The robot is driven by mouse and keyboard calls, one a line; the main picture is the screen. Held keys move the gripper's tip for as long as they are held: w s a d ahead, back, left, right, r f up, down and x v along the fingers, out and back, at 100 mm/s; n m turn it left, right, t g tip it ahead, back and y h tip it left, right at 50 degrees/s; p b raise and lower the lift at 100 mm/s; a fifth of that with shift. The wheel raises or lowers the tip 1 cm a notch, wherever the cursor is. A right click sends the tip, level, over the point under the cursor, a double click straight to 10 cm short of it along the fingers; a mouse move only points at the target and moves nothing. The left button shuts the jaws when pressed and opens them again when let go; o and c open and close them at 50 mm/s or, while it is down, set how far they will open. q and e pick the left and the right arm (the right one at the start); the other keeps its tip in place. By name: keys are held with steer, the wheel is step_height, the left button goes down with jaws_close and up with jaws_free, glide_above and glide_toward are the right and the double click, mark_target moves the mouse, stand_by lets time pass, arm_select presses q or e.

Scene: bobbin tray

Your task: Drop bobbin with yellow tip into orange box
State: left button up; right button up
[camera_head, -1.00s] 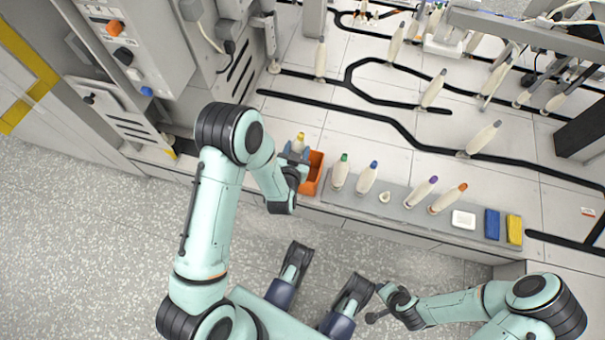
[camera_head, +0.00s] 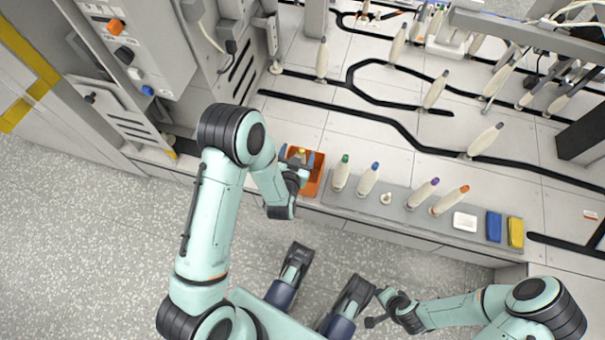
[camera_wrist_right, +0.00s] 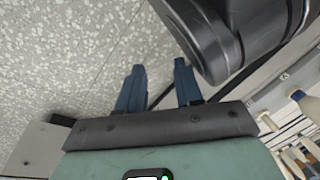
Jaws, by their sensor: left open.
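The orange box (camera_head: 313,184) stands at the left end of the bench edge in the head view. My left gripper (camera_head: 301,160) is over the box with its fingers apart. The bobbin with the yellow tip (camera_head: 301,151) shows between the fingers, low at the box; the gripper hides most of its body, and I cannot tell whether it touches the box floor. My right gripper (camera_wrist_right: 158,88) is open and empty over the floor in the right wrist view; it also shows at the bottom of the head view (camera_head: 372,307).
A grey tray (camera_head: 403,213) right of the box holds bobbins with green (camera_head: 341,172), blue (camera_head: 368,180), purple (camera_head: 422,193) and orange (camera_head: 450,200) tips. A white dish (camera_head: 464,221), a blue block (camera_head: 493,226) and a yellow block (camera_head: 515,231) follow. A machine cabinet (camera_head: 140,50) stands left.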

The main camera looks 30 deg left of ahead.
steer(key=w+r+t+p, duration=0.1)
steer(key=w+r+p, duration=0.1)
steer(key=w+r, duration=0.15)
arm_select(q)
steer(key=p+v, duration=0.4)
steer(key=v, duration=0.8)
steer(key=shift+r, duration=0.2)
arm_select(e)
steer(key=s+a+r+g+y, duration=0.1)
steer(key=s+a+r, duration=0.3)
steer(key=s+r, duration=0.1)
steer(key=shift+s+n+g, duration=0.3)
steer(key=shift+s+n, duration=0.1)
steer(key=shift+s, duration=0.25)
arm_select(q)
steer(key=shift+s, duration=0.15)
